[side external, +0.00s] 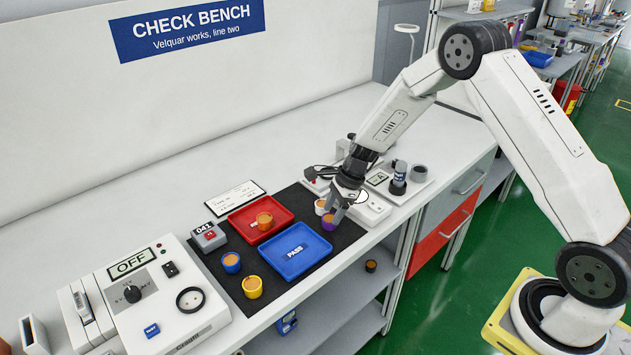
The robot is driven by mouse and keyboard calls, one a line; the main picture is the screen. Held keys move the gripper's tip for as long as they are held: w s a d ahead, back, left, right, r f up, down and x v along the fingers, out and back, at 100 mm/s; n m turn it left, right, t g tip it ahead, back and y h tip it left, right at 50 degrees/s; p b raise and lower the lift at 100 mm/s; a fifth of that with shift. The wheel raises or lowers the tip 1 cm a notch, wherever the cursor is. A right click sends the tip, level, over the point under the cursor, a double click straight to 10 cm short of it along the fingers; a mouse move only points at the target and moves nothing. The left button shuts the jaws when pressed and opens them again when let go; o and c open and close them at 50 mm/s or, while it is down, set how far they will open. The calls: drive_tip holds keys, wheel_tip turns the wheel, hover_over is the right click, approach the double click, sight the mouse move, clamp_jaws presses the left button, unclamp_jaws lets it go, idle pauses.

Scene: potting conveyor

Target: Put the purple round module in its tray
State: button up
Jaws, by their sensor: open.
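The purple round module (328,224) has an orange top and stands on the dark mat (345,240), just right of the blue tray. My gripper (336,212) is open and low over it, with its fingers close by or around it; I cannot tell whether they touch. The blue tray (312,262) is marked PASS and holds no module. The red tray (243,213) lies behind it and holds an orange round module (264,221).
A white round module (320,206) stands close behind the purple one. Blue (231,262) and yellow (252,287) modules stand left of the blue tray. A small grey device (208,236) marked 041 and a white tester (165,295) reading OFF are further left.

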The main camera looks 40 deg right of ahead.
drive_tip(key=shift+x, duration=1.35)
drive_tip(key=shift+c, duration=0.3)
clamp_jaws()
drive_tip(key=shift+r, duration=0.15)
drive_tip(key=shift+r, duration=0.85)
drive_tip(key=s+r, duration=1.1)
drive_tip(key=s, duration=0.3)
drive_tip(key=shift+a, duration=0.15)
